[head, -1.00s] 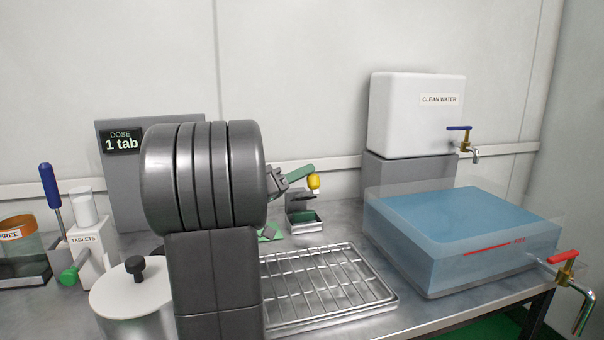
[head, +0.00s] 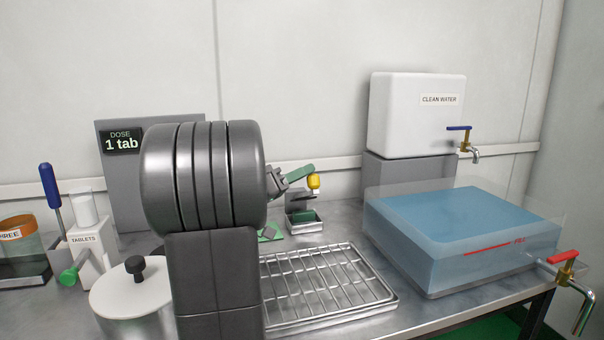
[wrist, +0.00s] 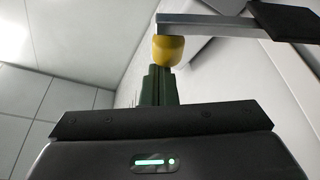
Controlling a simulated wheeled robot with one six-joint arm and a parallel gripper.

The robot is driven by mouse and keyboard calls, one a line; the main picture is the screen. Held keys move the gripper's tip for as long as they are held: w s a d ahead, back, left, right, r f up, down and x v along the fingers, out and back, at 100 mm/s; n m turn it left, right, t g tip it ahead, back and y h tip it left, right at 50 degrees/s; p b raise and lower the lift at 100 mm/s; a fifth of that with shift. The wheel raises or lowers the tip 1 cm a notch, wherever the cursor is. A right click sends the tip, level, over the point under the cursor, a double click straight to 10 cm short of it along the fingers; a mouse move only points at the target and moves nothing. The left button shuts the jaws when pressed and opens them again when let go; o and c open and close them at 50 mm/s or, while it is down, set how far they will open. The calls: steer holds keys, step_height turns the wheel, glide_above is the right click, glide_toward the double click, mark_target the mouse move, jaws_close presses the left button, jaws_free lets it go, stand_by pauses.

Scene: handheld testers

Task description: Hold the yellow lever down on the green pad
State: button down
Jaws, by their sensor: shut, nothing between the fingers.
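The yellow lever end (head: 313,182) shows at the middle of the head view, above a small metal tray holding a green pad (head: 304,216). There is a gap between the yellow end and the pad. My gripper (head: 309,168) is shut and empty, its green fingers reaching right to just above the yellow end. In the wrist view, the yellow end (wrist: 168,50) hangs on a grey bar, just beyond the shut fingertips (wrist: 158,70). I cannot tell whether they touch. My arm hides part of the bench in the head view.
A wire rack (head: 330,287) lies in front of the tray. A clear water tank (head: 465,240) with a red-handled tap stands at right, beside the white clean-water container (head: 415,115). A lidded pot (head: 130,290) and tablet dispenser (head: 88,255) stand at left.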

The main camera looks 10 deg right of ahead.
step_height(320, 180, up, 10)
steer(key=p, duration=0.3)
stand_by(0.4)
step_height(320, 180, down, 10)
steer(key=b, duration=0.3)
stand_by(0.4)
